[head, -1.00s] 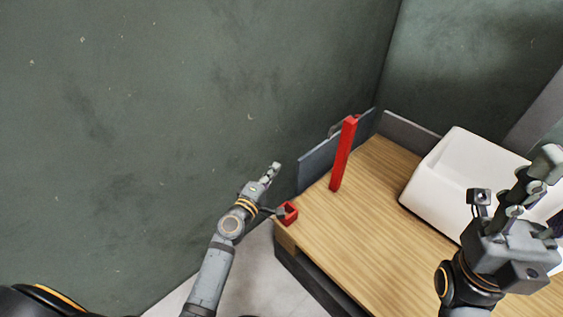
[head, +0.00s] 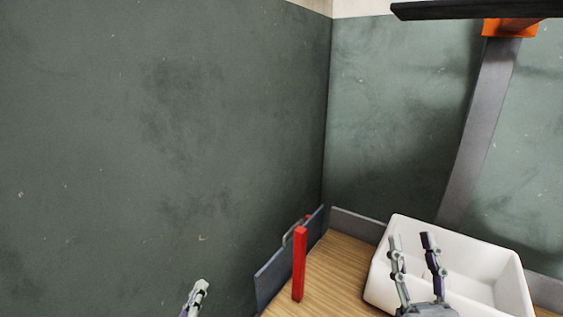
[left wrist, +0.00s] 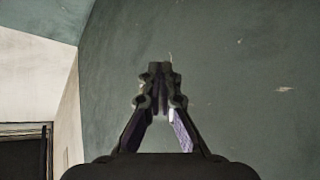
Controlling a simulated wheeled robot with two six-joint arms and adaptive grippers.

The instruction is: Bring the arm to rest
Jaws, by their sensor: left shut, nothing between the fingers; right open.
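My left gripper (head: 199,288) is at the bottom of the head view, left of the wooden table, in front of the dark green wall. It is shut and empty; the left wrist view shows its fingertips (left wrist: 160,72) together against the wall. My right gripper (head: 412,242) is at the lower right of the head view, with its two fingers apart and pointing up. It appears in front of the white bin. Nothing is between its fingers. Most of both arms is out of view.
A red post (head: 299,265) stands upright on the wooden table (head: 335,272) by a low grey side panel (head: 271,284). The white bin (head: 512,290) has an open inside. A grey post (head: 480,130) with an orange bracket (head: 509,27) rises behind it.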

